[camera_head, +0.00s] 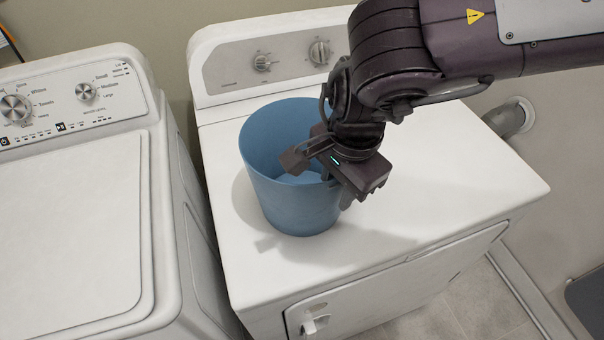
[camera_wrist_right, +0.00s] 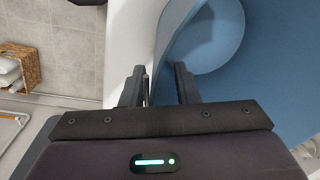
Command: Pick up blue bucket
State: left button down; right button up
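The blue bucket (camera_head: 295,205) stands upright and open on top of the white dryer (camera_head: 450,190). My right gripper (camera_head: 325,178) is at the bucket's right rim, pointing down. One finger is over the inside of the bucket and the other is outside its wall. In the right wrist view the two fingers of the right gripper (camera_wrist_right: 159,88) are apart, with the edge of the blue bucket (camera_wrist_right: 270,60) between them. I cannot tell whether either finger touches the wall. My left gripper is not in view.
A white washer (camera_head: 70,230) with dials stands to the left, across a narrow gap. The dryer's control panel (camera_head: 290,55) rises behind the bucket. The dryer top is clear to the right. A wicker basket with cloths (camera_wrist_right: 18,50) stands on the tiled floor in the right wrist view.

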jog(key=shift+s, duration=0.1)
grip_shut()
jog(key=shift+r, duration=0.1)
dwell(1.2)
